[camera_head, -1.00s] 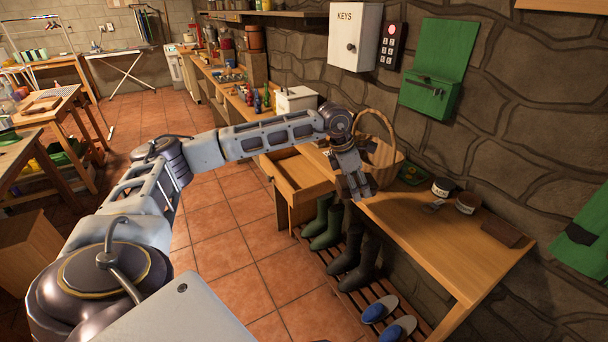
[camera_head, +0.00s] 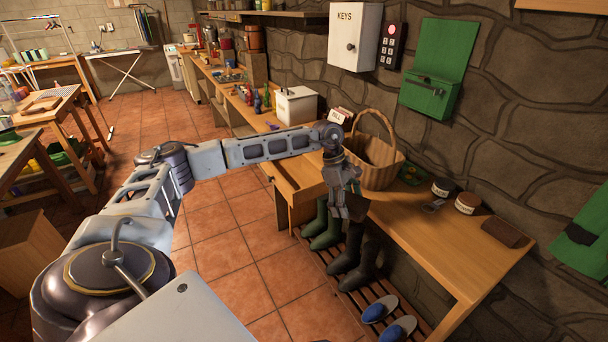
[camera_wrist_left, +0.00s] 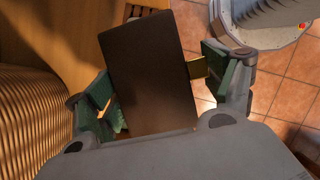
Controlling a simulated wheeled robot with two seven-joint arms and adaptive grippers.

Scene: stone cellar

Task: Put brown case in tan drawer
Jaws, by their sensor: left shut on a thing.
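The brown case (camera_wrist_left: 152,75) is a flat dark rectangle between the green-padded fingers of my left gripper (camera_wrist_left: 165,88) in the wrist view. In the head view my left gripper (camera_head: 346,188) hangs fingers-down at the bench's front edge, shut on the case (camera_head: 351,207), which is small and partly hidden there. The tan drawer (camera_head: 304,193) stands pulled out from the bench, just left of my gripper. My left arm hides part of the drawer, so its inside shows little. My right gripper is not in view.
A wicker basket (camera_head: 377,165) stands on the bench behind my gripper. Two jars (camera_head: 467,203) and a flat brown block (camera_head: 507,233) lie further right. Boots (camera_head: 356,262) and slippers stand on a slatted rack below. The bench front between is clear.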

